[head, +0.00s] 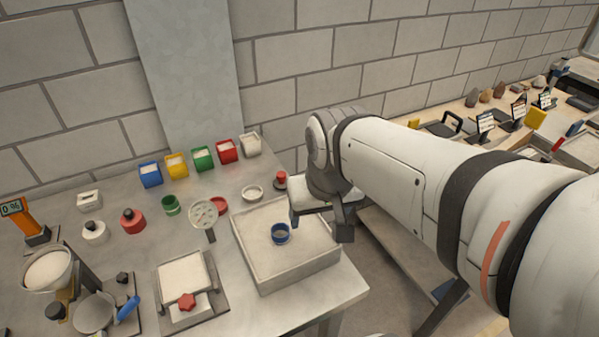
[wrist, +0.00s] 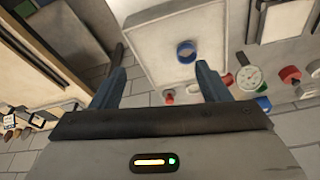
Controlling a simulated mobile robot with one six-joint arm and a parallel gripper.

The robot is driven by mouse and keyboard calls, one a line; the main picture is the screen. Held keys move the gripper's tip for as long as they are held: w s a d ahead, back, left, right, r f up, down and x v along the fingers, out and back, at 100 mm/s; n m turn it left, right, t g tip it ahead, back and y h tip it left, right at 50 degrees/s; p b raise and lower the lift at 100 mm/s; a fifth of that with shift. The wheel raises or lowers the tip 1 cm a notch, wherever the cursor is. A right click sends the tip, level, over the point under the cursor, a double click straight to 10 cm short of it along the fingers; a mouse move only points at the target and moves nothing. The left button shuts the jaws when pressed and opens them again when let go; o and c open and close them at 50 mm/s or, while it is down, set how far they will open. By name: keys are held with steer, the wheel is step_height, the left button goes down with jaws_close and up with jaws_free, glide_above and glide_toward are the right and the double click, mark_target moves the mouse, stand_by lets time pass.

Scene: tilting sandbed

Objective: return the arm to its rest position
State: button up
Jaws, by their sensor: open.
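My gripper (head: 318,222) hangs at the end of my white arm, over the right side of the sand-filled tray (head: 254,275). In the wrist view its two fingers (wrist: 160,85) stand wide apart with nothing between them, so it is open and empty. A blue ring-shaped cup (head: 281,234) sits on the sand in the tray, to the left of my gripper and apart from it. The cup also shows in the wrist view (wrist: 186,52), beyond the fingers. My arm hides part of the bench's right end.
Several coloured bins, such as the yellow bin (head: 177,166), line the back of the metal bench. A sieve (head: 204,215) and a small red-topped item (head: 281,180) stand near the tray. A second bench (head: 470,112) with stones and displays runs along the wall at right.

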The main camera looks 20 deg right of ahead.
steer(key=shift+s+d+f, duration=0.15)
steer(key=shift+s+f, duration=0.1)
steer(key=shift+s, duration=0.3)
steer(key=shift+s+d+f, duration=0.1)
steer(key=shift+s+f, duration=0.1)
steer(key=shift+s, duration=0.3)
